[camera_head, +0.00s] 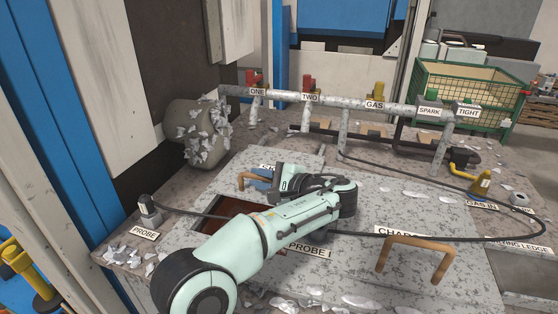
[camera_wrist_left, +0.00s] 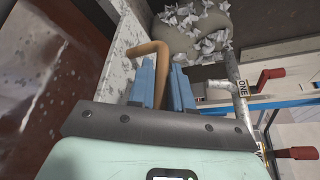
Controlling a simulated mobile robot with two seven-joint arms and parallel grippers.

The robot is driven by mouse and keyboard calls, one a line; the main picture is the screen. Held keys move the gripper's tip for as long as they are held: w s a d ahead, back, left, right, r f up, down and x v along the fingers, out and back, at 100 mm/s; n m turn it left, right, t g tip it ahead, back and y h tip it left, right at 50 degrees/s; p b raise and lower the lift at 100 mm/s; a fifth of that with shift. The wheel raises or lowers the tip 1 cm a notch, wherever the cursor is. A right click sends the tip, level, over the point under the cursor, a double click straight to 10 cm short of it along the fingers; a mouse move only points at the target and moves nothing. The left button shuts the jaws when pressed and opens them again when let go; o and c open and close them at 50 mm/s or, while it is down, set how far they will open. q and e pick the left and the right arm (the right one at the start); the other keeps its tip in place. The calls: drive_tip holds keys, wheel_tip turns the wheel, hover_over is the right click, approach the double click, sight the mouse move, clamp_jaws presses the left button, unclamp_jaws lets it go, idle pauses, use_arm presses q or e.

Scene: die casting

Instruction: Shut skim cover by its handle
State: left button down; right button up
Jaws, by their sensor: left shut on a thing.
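The skim cover (camera_head: 225,183) is a grey speckled slab behind my left arm, its label mostly hidden. Its copper-brown bent handle (camera_head: 245,177) stands on it. My left gripper (camera_head: 259,179) is shut on the handle with its blue fingers. In the left wrist view, the handle (camera_wrist_left: 152,49) runs down between the two blue fingers (camera_wrist_left: 163,84), and the pale cover edge (camera_wrist_left: 120,50) is beside them. A dark red opening (camera_head: 222,208) shows in front of the cover, partly hidden by my arm. My right gripper is not in view.
A second copper handle (camera_head: 418,242) stands on the charge cover at the right. A black cable crosses the deck from the probe (camera_head: 149,210). A grey pipe rail (camera_head: 330,101) with valves runs behind. A rounded lump with metal flakes (camera_head: 197,132) sits at back left.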

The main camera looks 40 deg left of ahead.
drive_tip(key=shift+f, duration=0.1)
use_arm(q)
drive_tip(key=shift+s+d+f+b, duration=0.15)
drive_tip(key=shift+s+b, duration=0.15)
drive_tip(key=shift+s, duration=0.05)
drive_tip(key=shift+s+d, duration=0.15)
drive_tip(key=shift+s, duration=0.45)
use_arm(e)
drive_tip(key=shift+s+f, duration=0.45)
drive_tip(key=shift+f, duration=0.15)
use_arm(q)
drive_tip(key=shift+s+d+b, duration=0.3)
drive_tip(key=shift+s+b, duration=0.3)
drive_tip(key=shift+s, duration=0.35)
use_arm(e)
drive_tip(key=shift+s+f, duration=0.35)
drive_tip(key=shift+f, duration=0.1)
use_arm(q)
drive_tip(key=shift+s, duration=0.1)
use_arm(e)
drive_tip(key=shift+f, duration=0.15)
